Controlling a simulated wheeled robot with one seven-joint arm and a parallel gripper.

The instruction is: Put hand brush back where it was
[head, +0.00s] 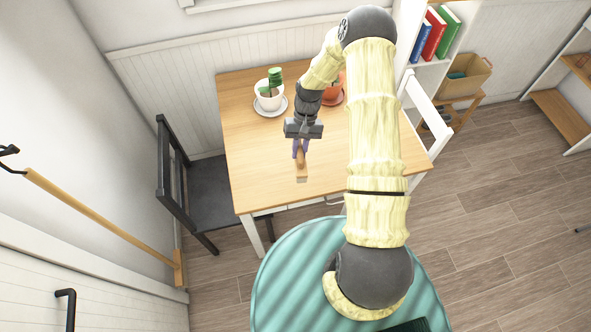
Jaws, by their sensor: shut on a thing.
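My gripper (300,150) is over the front part of the wooden table (250,150), pointing down, with its fingers shut on the hand brush (301,166). The brush shows as a small tan-brown wooden piece between and below the fingers. Its upper part is hidden by the fingers and the wrist. I cannot tell whether it touches the table top or hangs just above it.
A white pot with a green cactus (269,90) stands on a saucer at the table's back. An orange pot (333,92) is partly hidden behind my arm. A black chair (205,190) is at left, a white chair (425,115) at right. The table's left front is clear.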

